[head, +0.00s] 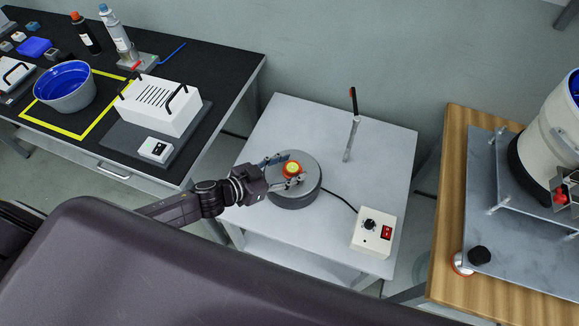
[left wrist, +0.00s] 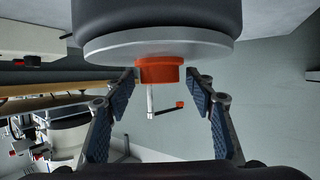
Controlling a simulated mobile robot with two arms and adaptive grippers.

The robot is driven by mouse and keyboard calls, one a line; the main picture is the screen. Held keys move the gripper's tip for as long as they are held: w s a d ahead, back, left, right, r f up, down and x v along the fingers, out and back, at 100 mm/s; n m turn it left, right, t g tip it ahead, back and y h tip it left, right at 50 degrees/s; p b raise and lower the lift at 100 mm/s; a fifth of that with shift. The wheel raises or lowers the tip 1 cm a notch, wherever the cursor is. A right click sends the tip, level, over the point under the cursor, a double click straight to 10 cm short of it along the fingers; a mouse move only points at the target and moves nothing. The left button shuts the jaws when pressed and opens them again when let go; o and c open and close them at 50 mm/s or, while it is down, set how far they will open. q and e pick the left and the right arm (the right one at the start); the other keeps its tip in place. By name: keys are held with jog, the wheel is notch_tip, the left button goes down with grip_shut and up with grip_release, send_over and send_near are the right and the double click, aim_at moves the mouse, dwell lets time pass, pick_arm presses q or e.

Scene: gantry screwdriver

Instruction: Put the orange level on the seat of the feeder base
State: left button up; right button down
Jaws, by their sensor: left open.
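The orange level (head: 292,169) is a short round piece with a yellow-green top. It sits on the top of the round grey feeder base (head: 296,198), near the middle. In the left wrist view, which is upside down, the level (left wrist: 160,70) touches the pale top disc of the feeder base (left wrist: 205,47). My left gripper (head: 286,170) is open, with one finger on each side of the level. In the left wrist view the fingertips (left wrist: 160,80) stand slightly apart from the level. The seat under the level is hidden. My right gripper is not in view.
The feeder base stands on a white table (head: 265,128). A thin post (head: 350,140) with a black, orange-tipped arm stands behind it. A control box (head: 373,230) with a cable is at front right. A black bench (head: 215,80) is left, a wooden table (head: 455,130) right.

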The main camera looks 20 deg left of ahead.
pick_arm(q)
jog(key=shift+r, duration=0.1)
jog(key=shift+s+a+r, duration=0.1)
jog(key=v, duration=1.1)
jog(key=shift+s+a, duration=0.2)
jog(key=shift+a, duration=0.05)
jog(key=shift+r, duration=0.1)
